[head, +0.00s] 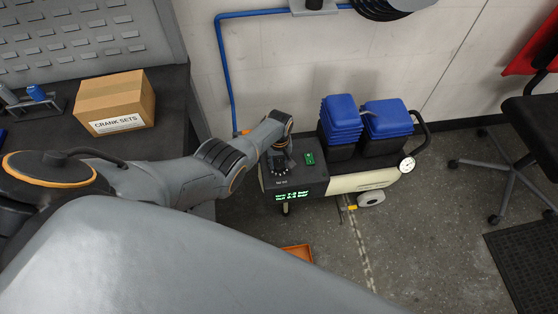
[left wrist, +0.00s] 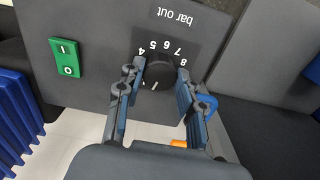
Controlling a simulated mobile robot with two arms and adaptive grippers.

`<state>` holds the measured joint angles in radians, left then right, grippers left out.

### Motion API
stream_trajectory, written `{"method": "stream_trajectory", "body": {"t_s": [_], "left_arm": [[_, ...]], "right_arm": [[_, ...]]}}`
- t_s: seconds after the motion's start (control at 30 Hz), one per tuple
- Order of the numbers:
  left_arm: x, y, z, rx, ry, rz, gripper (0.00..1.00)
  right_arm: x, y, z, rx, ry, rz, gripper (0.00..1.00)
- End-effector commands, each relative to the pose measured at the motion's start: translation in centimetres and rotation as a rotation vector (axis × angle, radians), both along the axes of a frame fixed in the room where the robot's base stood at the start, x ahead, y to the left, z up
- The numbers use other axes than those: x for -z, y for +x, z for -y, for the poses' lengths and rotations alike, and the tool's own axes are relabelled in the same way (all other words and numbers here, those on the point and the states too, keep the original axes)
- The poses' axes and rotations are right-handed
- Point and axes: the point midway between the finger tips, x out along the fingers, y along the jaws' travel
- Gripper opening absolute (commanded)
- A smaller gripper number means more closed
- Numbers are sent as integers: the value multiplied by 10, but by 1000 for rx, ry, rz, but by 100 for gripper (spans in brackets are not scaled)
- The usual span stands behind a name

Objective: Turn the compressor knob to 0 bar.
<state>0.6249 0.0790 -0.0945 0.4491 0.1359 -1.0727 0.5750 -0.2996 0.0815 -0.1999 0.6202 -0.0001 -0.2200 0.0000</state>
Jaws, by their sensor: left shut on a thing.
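The compressor (head: 343,182) stands on the floor, with a dark control panel on its left end and a green-lit display (head: 292,196) on the front, its digits too small to read surely. My left gripper (head: 281,165) is over the panel. In the left wrist view the round black knob (left wrist: 160,76) sits between the two fingers of my left gripper (left wrist: 161,70), which are shut on its sides. Its scale reads upside down, with 4 to 8 showing and "bar out" beside it. A short white mark shows on the knob. The lower numbers are hidden by the fingers. My right gripper is not in view.
A green rocker switch (left wrist: 65,57) is on the panel beside the knob. Blue-lidded boxes (head: 387,118) stand on the compressor. A blue hose (head: 226,75) runs down the wall. A "CRANK SETS" carton (head: 115,100) is on the bench. Floor to the right is partly clear.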

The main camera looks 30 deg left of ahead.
Motion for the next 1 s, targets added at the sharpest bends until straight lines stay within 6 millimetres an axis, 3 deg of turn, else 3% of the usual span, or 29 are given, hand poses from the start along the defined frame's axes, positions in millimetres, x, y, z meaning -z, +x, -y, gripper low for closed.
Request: {"method": "stream_trajectory", "body": {"t_s": [0.4, 1.0], "left_arm": [[-1, 1, 0, -212, 0, 2, 5], [-1, 1, 0, -250, 0, 3, 5]], "right_arm": [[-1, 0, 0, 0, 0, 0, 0], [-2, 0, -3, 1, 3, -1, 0]]}}
